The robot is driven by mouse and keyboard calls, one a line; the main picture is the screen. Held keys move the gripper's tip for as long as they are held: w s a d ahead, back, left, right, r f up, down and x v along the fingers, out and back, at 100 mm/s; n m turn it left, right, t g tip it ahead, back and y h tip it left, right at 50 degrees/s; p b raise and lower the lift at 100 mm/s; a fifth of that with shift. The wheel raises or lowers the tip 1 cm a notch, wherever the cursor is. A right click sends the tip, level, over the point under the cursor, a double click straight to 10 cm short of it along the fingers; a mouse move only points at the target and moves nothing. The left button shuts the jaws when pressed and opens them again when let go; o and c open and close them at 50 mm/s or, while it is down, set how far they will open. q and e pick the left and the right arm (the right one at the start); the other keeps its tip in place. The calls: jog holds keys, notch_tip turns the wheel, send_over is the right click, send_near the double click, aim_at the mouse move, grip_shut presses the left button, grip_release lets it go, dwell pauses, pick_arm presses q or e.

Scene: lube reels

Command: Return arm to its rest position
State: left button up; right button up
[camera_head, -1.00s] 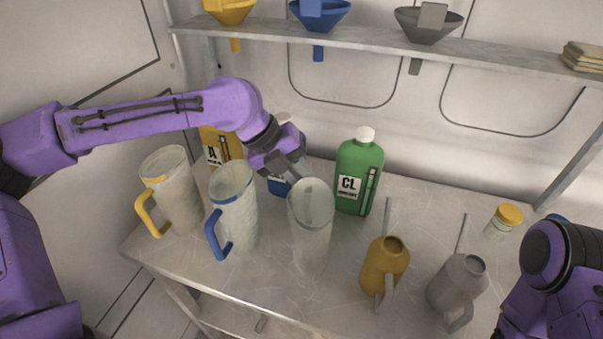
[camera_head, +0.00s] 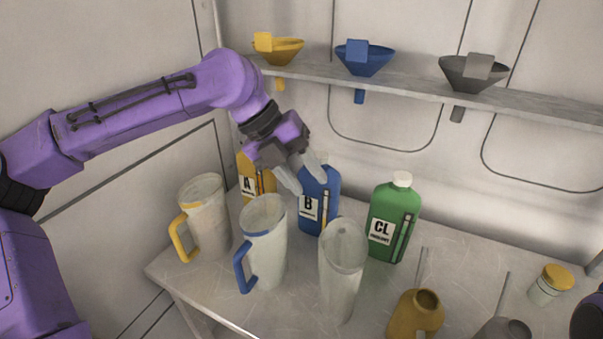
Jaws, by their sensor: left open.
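My left arm comes in from the left, raised over the left part of the table (camera_head: 470,270). My left gripper (camera_head: 303,183) is open and empty, with its fingers pointing down. In the picture it overlaps the yellow bottle A (camera_head: 247,165) and the blue bottle B (camera_head: 331,180); I cannot tell whether it touches either. The blue-handled pitcher (camera_head: 268,245) stands below it. Only a dark sliver of what looks like my right arm shows at the right edge, and its gripper is out of view.
A yellow-handled pitcher (camera_head: 205,220), a clear pitcher (camera_head: 341,270) and a green CL bottle (camera_head: 390,215) stand on the table. A brown can (camera_head: 415,315), a grey can (camera_head: 503,331) and a yellow-lidded jar (camera_head: 549,285) are at right. A shelf (camera_head: 420,88) holds three funnels.

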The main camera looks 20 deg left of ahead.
pick_arm(q)
jog(key=shift+s+a+r, duration=0.1)
jog(key=shift+a+r, duration=0.15)
jog(key=shift+r, duration=0.2)
